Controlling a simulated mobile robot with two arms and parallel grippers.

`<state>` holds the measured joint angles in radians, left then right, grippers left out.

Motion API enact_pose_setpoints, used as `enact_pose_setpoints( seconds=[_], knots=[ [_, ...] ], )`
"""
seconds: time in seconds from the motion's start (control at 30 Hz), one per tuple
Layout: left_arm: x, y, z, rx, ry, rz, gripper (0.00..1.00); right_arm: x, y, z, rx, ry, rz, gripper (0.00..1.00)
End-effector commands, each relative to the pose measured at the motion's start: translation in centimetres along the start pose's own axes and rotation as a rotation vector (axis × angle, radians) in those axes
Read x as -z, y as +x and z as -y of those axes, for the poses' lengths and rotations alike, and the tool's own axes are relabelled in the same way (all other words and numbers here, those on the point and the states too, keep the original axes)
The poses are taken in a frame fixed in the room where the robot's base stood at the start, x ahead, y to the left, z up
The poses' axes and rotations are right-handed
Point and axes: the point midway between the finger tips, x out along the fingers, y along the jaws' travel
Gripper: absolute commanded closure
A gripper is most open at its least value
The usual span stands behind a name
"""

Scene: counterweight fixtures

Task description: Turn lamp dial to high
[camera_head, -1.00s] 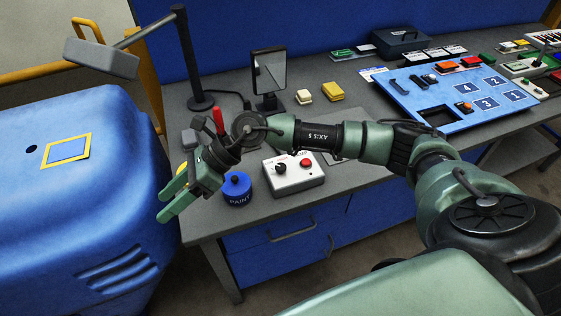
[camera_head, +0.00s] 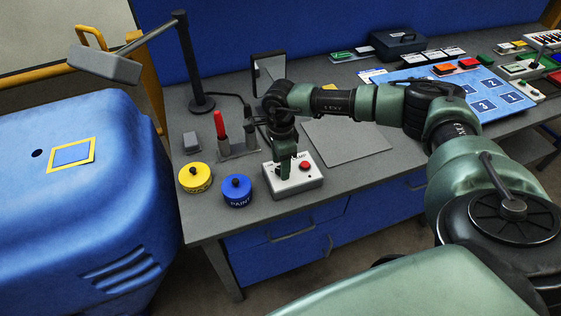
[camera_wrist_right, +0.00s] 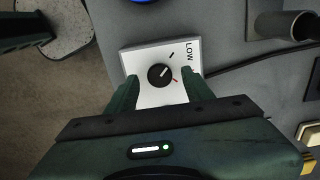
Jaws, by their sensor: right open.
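The white lamp control box (camera_head: 310,183) stands near the front of the bench, with a red button (camera_head: 305,166) on top. Its black dial (camera_wrist_right: 160,75) is hidden behind my gripper in the head view. In the right wrist view the dial's white line points up and right, near a dark tick and the word LOW (camera_wrist_right: 189,52); a red tick lies to its lower right. My right gripper (camera_head: 284,173) points down over the box; its open fingers (camera_wrist_right: 162,88) are on either side of the dial, without clear contact. The desk lamp (camera_head: 108,64) stands at the back left. My left gripper is out of view.
A blue paint tin (camera_head: 237,192) and a yellow tin (camera_head: 195,178) stand left of the box. A holder with a red-handled tool (camera_head: 219,125) is behind them. A flat grey plate (camera_head: 345,142) lies to the right. A blue numbered board (camera_head: 480,100) is farther right.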

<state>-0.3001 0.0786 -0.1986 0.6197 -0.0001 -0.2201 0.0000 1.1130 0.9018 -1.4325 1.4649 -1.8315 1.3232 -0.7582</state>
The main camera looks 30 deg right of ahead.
Motion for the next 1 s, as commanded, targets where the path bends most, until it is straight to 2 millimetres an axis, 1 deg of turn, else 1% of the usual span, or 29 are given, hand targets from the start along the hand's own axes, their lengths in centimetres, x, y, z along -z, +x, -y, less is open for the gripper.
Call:
enact_pose_setpoints(
  seconds=[0.13,0.33,0.37,0.4,0.47,0.5,0.53,0.57,0.8,1.0],
  knots=[
    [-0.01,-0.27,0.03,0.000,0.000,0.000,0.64,-0.06,0.68,0.00,0.001,-0.001,0.001,0.48],
    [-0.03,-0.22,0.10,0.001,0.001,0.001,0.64,-0.07,0.77,0.00,0.001,-0.001,0.002,0.48],
    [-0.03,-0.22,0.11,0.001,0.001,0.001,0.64,-0.07,0.77,0.01,0.001,-0.001,0.002,0.51],
    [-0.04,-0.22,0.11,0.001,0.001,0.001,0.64,-0.07,0.76,0.00,0.001,-0.001,0.002,0.62],
    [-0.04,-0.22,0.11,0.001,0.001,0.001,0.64,-0.07,0.75,0.00,0.001,0.000,0.002,0.79],
    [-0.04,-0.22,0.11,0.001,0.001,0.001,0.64,-0.08,0.75,0.01,0.001,0.000,0.002,0.90],
    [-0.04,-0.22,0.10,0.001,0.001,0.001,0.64,-0.07,0.75,0.01,0.001,0.000,0.002,0.98],
    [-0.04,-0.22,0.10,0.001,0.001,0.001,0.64,-0.07,0.74,0.01,0.001,0.000,0.002,1.00],
    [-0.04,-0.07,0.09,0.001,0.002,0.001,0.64,-0.08,0.78,0.02,0.002,0.015,0.002,1.00],
    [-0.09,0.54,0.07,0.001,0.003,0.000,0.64,-0.11,0.88,0.03,0.002,0.089,0.003,1.00]
  ],
)
